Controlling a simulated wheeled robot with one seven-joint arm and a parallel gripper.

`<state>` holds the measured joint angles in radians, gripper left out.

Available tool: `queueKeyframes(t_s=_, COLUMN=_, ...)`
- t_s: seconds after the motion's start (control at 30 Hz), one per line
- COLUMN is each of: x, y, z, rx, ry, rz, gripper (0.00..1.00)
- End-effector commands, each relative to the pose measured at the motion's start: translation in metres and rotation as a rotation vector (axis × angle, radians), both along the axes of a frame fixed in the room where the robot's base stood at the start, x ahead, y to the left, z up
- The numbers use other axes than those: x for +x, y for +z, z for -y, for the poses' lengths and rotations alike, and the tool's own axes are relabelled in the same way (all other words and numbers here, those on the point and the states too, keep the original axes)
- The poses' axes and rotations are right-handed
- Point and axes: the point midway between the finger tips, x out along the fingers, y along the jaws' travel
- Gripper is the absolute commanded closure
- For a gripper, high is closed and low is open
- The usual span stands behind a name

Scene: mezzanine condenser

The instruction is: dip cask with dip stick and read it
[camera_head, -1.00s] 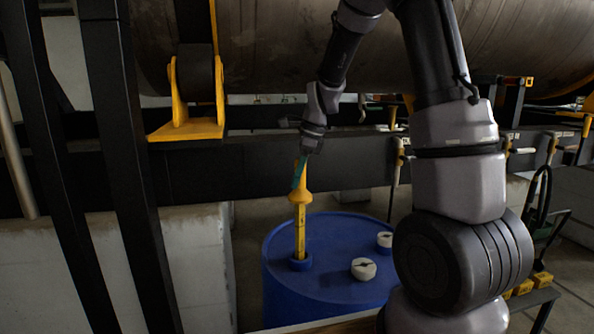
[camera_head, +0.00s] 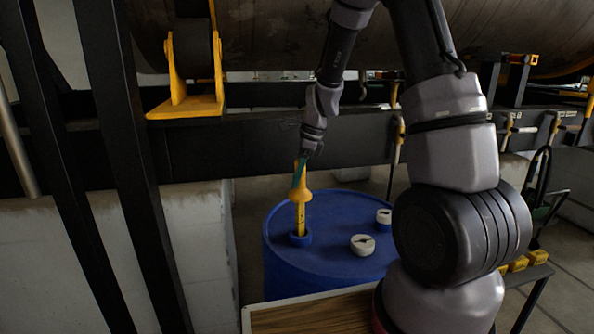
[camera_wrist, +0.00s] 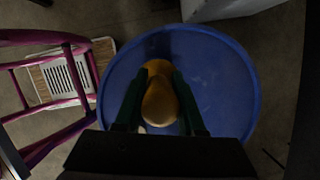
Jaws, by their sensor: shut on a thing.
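The cask is a blue drum (camera_head: 330,264) standing on the floor below the dark beam. The yellow dip stick (camera_head: 300,213) stands upright, its lower end inside the raised collar (camera_head: 300,238) of the opening at the left of the drum's top. My gripper (camera_head: 302,172) is shut on the dip stick's handle, above its wide flange. In the wrist view my gripper (camera_wrist: 159,100) has its dark green fingers on both sides of the yellow handle (camera_wrist: 160,101), over the blue drum top (camera_wrist: 222,82). The part of the stick inside the drum is hidden.
A white cap (camera_head: 362,245) and another white cap (camera_head: 384,217) sit on the drum top. A wooden-topped surface (camera_head: 310,314) is in front of the drum. A dark beam (camera_head: 240,150) runs behind. A pink frame (camera_wrist: 45,85) stands left in the wrist view.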

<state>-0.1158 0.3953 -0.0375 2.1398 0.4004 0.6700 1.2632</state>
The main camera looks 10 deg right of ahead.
Motion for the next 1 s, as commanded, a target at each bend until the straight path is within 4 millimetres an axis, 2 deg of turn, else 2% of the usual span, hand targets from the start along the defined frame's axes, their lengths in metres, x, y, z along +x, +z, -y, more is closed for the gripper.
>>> queueKeyframes(t_s=1.0, x=0.0, y=-0.072, z=0.0, rx=-0.001, ry=-0.001, rz=-0.001, gripper=1.0)
